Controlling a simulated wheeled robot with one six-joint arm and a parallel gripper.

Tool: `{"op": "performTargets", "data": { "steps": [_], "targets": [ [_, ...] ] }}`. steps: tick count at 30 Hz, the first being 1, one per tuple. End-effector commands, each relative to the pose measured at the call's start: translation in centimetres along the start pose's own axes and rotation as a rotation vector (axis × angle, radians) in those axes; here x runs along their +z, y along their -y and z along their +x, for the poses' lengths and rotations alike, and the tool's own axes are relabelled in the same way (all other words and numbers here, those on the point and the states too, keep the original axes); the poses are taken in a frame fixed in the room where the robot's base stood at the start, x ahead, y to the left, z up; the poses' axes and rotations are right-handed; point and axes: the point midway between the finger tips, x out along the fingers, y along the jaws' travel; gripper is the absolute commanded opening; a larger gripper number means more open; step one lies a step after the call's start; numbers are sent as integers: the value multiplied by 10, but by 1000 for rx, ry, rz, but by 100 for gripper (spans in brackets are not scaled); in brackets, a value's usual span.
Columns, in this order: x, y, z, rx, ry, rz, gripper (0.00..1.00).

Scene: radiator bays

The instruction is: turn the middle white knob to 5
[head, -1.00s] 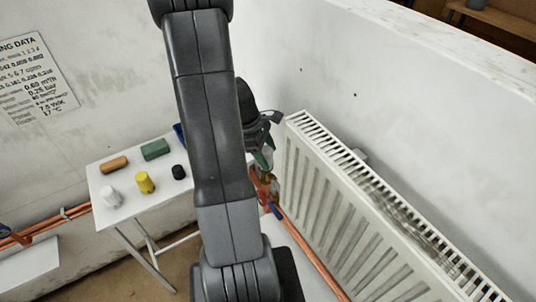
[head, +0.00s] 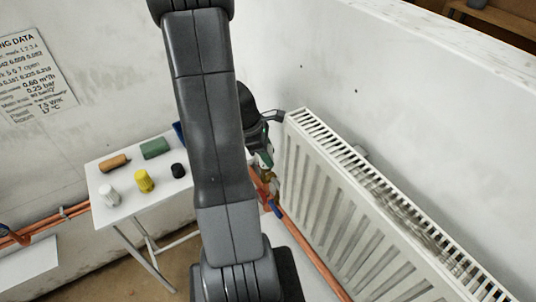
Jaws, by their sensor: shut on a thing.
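My gripper (head: 265,160) is at the left end of the white radiator (head: 350,205), partly hidden behind my own arm. It is shut, with its jaws over the top of the brass valve (head: 268,178) on the copper pipe. The middle white knob is at the jaws but almost wholly covered, so its marks and the number it points to cannot be read. A loose white cap (head: 109,195) stands on the small white table (head: 130,211) at the left, apart from my gripper.
The table also bears a yellow cap (head: 144,181), a black cap (head: 178,170), a green block (head: 155,148) and an orange-brown roll (head: 114,163). A copper pipe (head: 310,257) runs beside the radiator. A data sheet (head: 36,75) hangs on the left wall.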

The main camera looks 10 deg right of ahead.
Motion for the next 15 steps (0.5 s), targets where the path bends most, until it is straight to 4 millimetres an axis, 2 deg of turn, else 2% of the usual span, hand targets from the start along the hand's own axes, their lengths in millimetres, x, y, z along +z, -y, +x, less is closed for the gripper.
{"op": "performTargets", "data": {
  "steps": [6,15],
  "targets": [
    [0,-1,0,69,0,-164,17],
    [0,-2,-1,74,0,-176,18]
  ]
}}
